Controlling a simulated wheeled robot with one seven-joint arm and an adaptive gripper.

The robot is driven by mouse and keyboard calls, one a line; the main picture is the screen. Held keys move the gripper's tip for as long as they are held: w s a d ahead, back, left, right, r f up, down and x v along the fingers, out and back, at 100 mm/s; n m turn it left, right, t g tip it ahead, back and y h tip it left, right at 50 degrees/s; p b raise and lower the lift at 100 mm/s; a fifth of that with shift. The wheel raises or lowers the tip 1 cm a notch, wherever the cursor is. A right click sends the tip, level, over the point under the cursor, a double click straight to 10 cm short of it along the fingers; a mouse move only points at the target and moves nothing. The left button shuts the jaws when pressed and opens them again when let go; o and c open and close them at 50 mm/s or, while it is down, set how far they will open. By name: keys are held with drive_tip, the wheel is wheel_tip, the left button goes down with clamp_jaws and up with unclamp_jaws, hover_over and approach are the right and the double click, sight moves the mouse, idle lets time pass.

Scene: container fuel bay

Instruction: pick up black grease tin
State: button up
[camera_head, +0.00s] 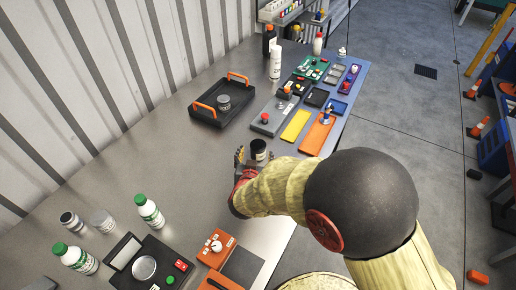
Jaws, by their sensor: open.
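A small black tin (258,151) stands upright on the grey metal table in the camera_head view, close to the table's front edge. My gripper (243,160) is open, low over the table just left of and slightly nearer than the tin. One fingertip shows left of the tin; the other fingers are partly hidden by my wrist and arm. I cannot tell whether the gripper touches the tin. The tin's lower part is partly covered by my wrist.
Beyond the tin are a grey box with a red button (265,118), a yellow plate (295,125) and an orange tray (318,134). A black tray with orange handles (207,113) holds a grey tin. Green-capped bottles (150,212) and a scale (128,253) stand nearer. The table's middle left is clear.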

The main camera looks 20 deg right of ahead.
sight(258, 146)
drive_tip(key=shift+w+d+f+b, duration=0.35)
drive_tip(key=shift+w+d+f, duration=0.3)
drive_tip(key=shift+w, duration=0.2)
drive_tip(key=shift+w+r+b+x, duration=0.15)
drive_tip(key=shift+b+x, duration=0.35)
drive_tip(key=shift+x, duration=0.85)
drive_tip(key=shift+w+r+b+x, duration=0.15)
drive_tip(key=shift+b+x, duration=0.3)
drive_tip(key=shift+x, duration=0.9)
drive_tip(key=shift+a, duration=0.15)
drive_tip(key=shift+c, duration=1.3)
drive_tip(key=c, duration=1.1)
drive_tip(key=shift+r, duration=0.1)
drive_tip(key=shift+c, duration=0.2)
